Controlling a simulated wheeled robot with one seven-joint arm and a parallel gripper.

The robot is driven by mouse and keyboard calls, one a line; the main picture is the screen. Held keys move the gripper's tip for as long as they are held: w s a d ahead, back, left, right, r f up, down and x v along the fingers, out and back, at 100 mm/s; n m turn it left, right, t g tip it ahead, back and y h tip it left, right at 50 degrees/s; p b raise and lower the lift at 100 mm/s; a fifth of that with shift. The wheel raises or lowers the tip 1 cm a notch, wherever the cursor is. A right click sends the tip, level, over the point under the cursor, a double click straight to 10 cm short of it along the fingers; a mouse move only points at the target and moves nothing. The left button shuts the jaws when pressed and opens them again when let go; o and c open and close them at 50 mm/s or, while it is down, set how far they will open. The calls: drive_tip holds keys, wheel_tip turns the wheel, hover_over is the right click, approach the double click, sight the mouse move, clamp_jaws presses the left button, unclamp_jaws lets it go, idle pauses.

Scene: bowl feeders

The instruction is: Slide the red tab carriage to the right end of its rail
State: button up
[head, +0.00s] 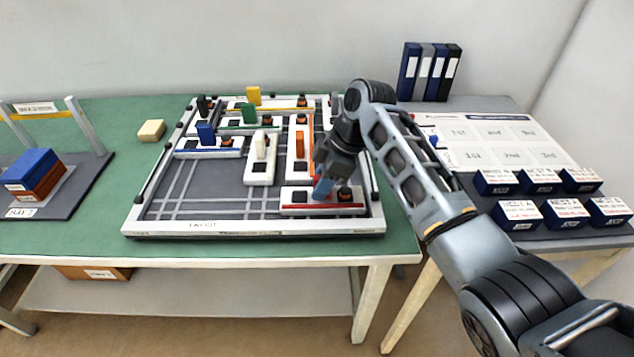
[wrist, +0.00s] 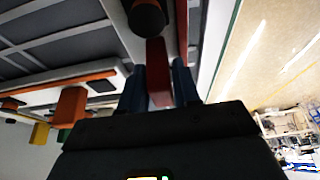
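The red tab carriage (head: 295,208) is a white block with a red stripe, at the front right of the grey board. Its right end lies close to the board's right rim; I cannot tell whether they touch. My gripper (head: 322,188) comes down over it from behind. In the wrist view the red tab (wrist: 159,72) stands between the two blue fingers of my gripper (wrist: 159,88), with a finger against each side. A dark round knob (wrist: 147,18) sits just beyond the tab. In the head view the fingers mostly hide the tab.
Other carriages crowd the board behind: one with an orange stripe (head: 299,155), a cream-tab one (head: 261,170), a blue-tab one (head: 208,147) and a green-tab one (head: 250,121). The front left of the board (head: 190,190) is clear. The board's front rim (head: 250,228) stands before the carriage.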

sight(334, 197)
drive_tip(key=shift+o, duration=1.2)
drive_tip(key=shift+a, duration=0.15)
drive_tip(key=v, duration=0.7)
drive_tip(key=shift+r+b, duration=0.35)
drive_tip(key=shift+b, duration=0.1)
drive_tip(key=shift+d, duration=0.25)
drive_tip(key=shift+s, duration=0.1)
